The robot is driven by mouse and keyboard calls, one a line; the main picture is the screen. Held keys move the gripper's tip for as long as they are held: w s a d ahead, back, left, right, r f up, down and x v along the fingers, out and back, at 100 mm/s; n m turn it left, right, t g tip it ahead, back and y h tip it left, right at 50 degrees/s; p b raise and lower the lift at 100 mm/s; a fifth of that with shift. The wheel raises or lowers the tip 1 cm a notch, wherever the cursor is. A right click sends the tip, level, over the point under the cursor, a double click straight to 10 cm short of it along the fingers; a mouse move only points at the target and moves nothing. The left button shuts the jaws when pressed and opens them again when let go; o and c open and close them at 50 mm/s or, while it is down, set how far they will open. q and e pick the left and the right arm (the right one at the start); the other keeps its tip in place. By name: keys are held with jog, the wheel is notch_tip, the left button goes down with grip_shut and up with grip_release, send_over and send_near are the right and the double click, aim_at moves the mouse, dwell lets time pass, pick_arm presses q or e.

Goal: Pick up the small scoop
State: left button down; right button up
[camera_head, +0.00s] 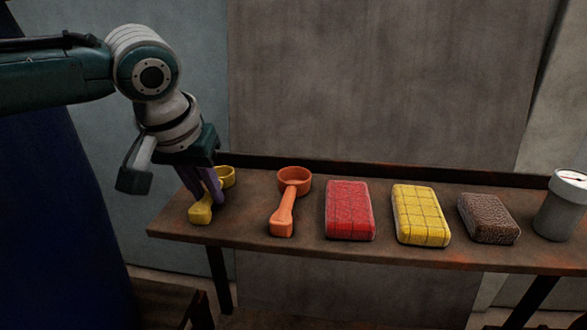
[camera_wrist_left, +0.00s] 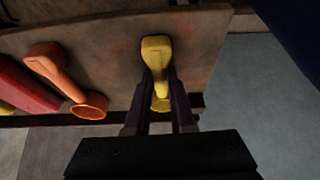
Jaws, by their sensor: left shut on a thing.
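A yellow scoop (camera_head: 201,212) lies at the left end of the brown shelf (camera_head: 300,250), its round cup toward the wall and its handle toward the front edge. My left gripper (camera_head: 214,196) reaches down over it and is shut on its handle. In the left wrist view the yellow scoop (camera_wrist_left: 157,50) sits between the two dark fingers of my left gripper (camera_wrist_left: 160,88). An orange scoop (camera_head: 284,210), which looks larger, lies to the right of it; it also shows in the left wrist view (camera_wrist_left: 58,72). My right gripper is not in view.
Right of the orange scoop lie a red block (camera_head: 349,210), a yellow block (camera_head: 420,214) and a brown rough block (camera_head: 488,218). A grey cylinder with a dial (camera_head: 562,207) stands at the far right. A raised ledge and wall close off the back.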

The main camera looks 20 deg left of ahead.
aim_at(207, 195)
pick_arm(q)
notch_tip(207, 195, up, 20)
jog(key=b, duration=0.1)
jog(key=shift+b, duration=0.35)
